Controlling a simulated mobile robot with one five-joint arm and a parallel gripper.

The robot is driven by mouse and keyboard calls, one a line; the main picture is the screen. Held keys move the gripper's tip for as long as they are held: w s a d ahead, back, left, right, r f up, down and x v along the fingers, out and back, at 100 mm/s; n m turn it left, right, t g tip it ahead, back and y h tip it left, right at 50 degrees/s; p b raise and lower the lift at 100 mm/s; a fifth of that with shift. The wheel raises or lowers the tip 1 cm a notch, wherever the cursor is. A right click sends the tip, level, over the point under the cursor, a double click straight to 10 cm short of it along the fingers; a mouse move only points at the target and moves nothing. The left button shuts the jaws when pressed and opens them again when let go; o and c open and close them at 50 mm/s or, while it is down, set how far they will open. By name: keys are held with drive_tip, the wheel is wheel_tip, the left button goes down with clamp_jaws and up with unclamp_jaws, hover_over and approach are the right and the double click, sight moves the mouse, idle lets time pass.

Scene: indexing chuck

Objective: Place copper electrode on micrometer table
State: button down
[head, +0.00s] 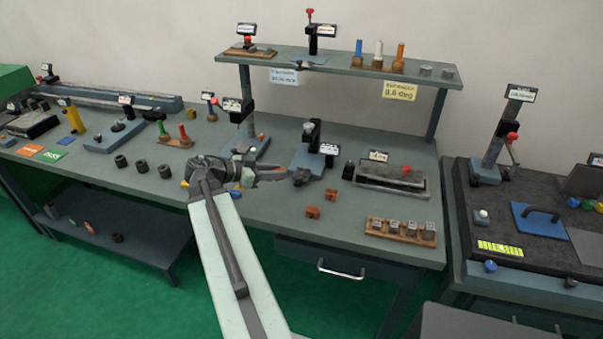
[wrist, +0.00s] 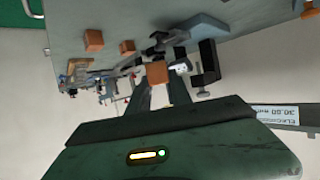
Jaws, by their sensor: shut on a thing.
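My gripper (head: 284,173) is over the middle of the bench in the head view. In the wrist view its two dark fingers (wrist: 156,88) are shut on a copper block (wrist: 157,73), the copper electrode. The held block cannot be told apart in the head view. A blue-based gauge stand with a dark column (head: 310,150) is just beyond and right of my gripper; it seems to be the micrometer table, but its label is too small to read. In the wrist view its blue base (wrist: 196,28) is near the fingertips. I cannot tell whether the block touches it.
Two other copper blocks, a near one (head: 312,212) and a farther one (head: 331,195), lie on the bench to the right. A wooden rack (head: 374,233) with several grey blocks is at front right. A shelf (head: 330,74) stands behind. Dark cylinders (head: 142,166) lie to the left.

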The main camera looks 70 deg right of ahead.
drive_tip(key=a, duration=0.4)
drive_tip(key=b, duration=0.2)
hover_over(298, 174)
drive_tip(key=shift+w+a+f+g, duration=0.1)
drive_tip(key=shift+a+f+g, duration=0.3)
drive_tip(key=shift+f, duration=0.35)
drive_tip(key=f+b, duration=0.1)
drive_tip(key=f, duration=0.1)
drive_tip(key=d+f+b, duration=0.1)
drive_tip(key=f+b, duration=0.1)
drive_tip(key=shift+b, duration=0.3)
drive_tip(key=c, duration=1.2)
unclamp_jaws()
drive_tip(key=shift+o, duration=0.2)
drive_tip(key=shift+a+r, duration=0.1)
drive_tip(key=shift+r, duration=0.1)
drive_tip(key=p+v, duration=0.5)
drive_tip(key=v, duration=0.6)
drive_tip(key=shift+a+r, duration=0.3)
drive_tip(key=shift+r, duration=0.05)
